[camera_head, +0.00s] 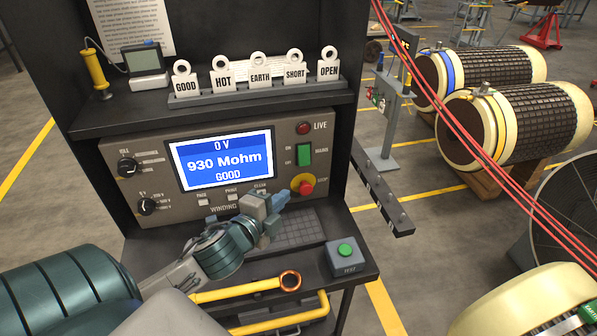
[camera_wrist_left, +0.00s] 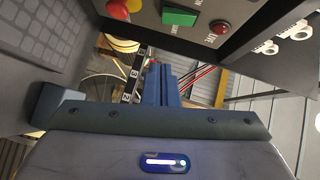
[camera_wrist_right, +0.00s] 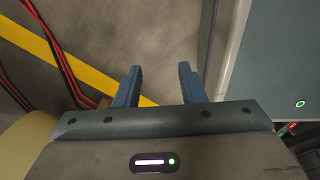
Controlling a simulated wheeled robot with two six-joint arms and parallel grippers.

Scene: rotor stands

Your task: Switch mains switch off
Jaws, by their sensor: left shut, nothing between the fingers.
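The green mains switch (camera_head: 304,155) is on the right of the tester panel (camera_head: 118,205), between the red LIVE lamp (camera_head: 304,128) above and the red stop button (camera_head: 303,186) on its yellow base below. The switch also shows at the top of the left wrist view (camera_wrist_left: 179,17). My left gripper (camera_head: 281,198) is shut and empty, in front of the panel, below and left of the switch and close to the stop button. I cannot tell if it touches anything. My right gripper (camera_wrist_right: 158,84) is open and empty over the floor, seen only in the right wrist view.
The tester screen (camera_head: 222,159) reads 0 V, 930 Mohm, GOOD. Label tags stand in a rack (camera_head: 258,90) on the shelf above. A green TEST button box (camera_head: 345,257) sits on the lower shelf. Red cables (camera_head: 460,120) hang at the right, before rotors on stands.

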